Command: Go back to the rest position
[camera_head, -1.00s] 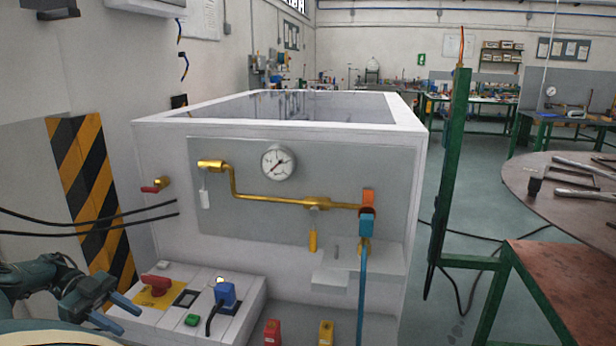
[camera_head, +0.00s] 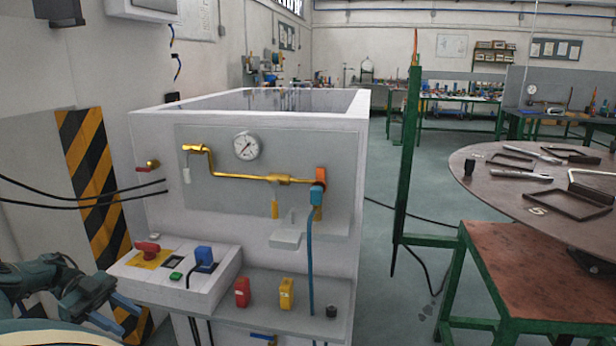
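My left gripper (camera_head: 116,316) is at the bottom left in the head view. Its two blue fingers are spread apart with nothing visible between them. It is in front of and below the control box of the gas generator (camera_head: 145,220), apart from it as far as I can tell. The control box carries a red switch (camera_head: 147,247), a blue plug (camera_head: 204,255) and a green button (camera_head: 176,276). Above it are a pressure gauge (camera_head: 246,146) and a yellow pipe (camera_head: 240,177) with an orange and blue fitting (camera_head: 318,190). My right gripper is not in view.
A red block (camera_head: 242,292) and a yellow block (camera_head: 287,293) stand on the generator's front shelf. A round table (camera_head: 500,195) with metal tools and a green-framed bench (camera_head: 530,270) are on the right.

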